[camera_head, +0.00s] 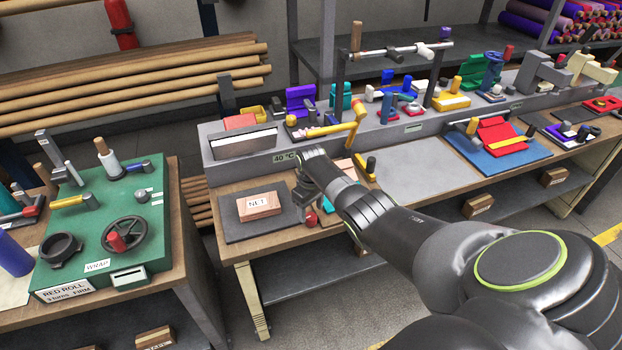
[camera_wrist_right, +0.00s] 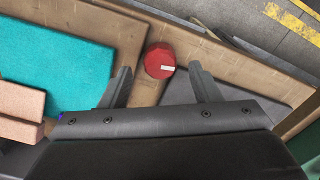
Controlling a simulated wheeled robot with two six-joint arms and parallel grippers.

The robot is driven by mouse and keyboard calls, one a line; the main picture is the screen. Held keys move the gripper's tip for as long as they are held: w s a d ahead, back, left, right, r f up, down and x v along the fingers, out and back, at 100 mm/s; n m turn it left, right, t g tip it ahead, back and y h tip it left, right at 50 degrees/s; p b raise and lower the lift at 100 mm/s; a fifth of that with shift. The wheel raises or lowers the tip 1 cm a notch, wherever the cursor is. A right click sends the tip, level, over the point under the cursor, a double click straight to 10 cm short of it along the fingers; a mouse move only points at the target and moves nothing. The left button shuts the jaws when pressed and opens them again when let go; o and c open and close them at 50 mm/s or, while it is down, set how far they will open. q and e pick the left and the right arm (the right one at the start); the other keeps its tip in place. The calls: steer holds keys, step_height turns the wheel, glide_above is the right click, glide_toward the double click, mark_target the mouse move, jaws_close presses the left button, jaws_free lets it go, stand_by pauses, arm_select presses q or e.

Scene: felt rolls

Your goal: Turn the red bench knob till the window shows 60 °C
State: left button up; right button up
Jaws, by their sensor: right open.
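The red bench knob (camera_head: 311,218) sits on the wooden bench at its front edge, below my right gripper (camera_head: 306,196). In the right wrist view the round red knob (camera_wrist_right: 159,61) has a small white mark on its top and lies just beyond and between the open fingertips, apart from both. My right gripper (camera_wrist_right: 161,85) is open and empty. The window (camera_head: 285,157) on the front of the grey console reads 40 °C. My left gripper is not in view.
A brown block marked NET (camera_head: 259,206) lies on a dark mat left of the knob. A green station (camera_head: 103,222) with a handwheel stands on the left bench. In the wrist view a teal slab (camera_wrist_right: 62,70) lies left of the knob.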

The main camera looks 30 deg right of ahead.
mark_target(311, 216)
step_height(311, 216, up, 15)
steer(key=b, duration=0.1)
steer(key=shift+r, duration=0.2)
stand_by(0.6)
